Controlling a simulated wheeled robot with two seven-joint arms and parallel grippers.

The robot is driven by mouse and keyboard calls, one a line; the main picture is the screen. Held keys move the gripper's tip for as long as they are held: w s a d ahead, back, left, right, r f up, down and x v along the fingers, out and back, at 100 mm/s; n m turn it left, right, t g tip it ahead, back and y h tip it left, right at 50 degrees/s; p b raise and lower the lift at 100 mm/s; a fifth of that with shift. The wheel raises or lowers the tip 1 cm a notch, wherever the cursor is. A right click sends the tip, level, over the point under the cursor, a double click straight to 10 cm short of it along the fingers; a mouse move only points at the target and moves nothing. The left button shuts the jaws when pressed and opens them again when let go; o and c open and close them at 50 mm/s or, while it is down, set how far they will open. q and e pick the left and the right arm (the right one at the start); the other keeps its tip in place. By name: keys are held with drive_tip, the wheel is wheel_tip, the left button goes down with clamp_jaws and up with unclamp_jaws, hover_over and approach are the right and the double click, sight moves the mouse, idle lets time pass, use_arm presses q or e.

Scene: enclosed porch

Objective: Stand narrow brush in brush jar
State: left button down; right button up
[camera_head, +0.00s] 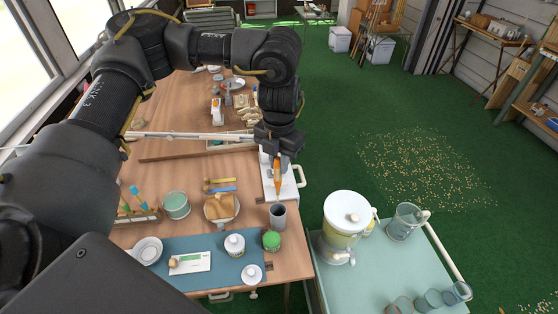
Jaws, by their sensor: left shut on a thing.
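My left gripper (279,157) is shut on the narrow brush (278,178), which has an orange body and hangs about upright below the fingers. Its upper part is hidden by the gripper. The brush jar (278,217), a grey open cylinder, stands near the right edge of the wooden table. The brush's lower tip appears right at or just above the jar's mouth. I cannot tell whether it is inside the rim. My right gripper is not in view.
A blue mat (215,280) holds white pots. A white dispenser (344,222) stands on the side table at right.

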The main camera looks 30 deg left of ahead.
sight(279, 172)
use_arm(q)
drive_tip(key=shift+f+b, duration=2.1)
drive_tip(key=shift+f, duration=0.1)
drive_tip(key=shift+f+b, duration=1.95)
drive_tip(key=shift+f, duration=1.5)
drive_tip(key=c, duration=0.6)
unclamp_jaws()
drive_tip(key=shift+r, duration=0.1)
drive_tip(key=shift+r+p, duration=3.5)
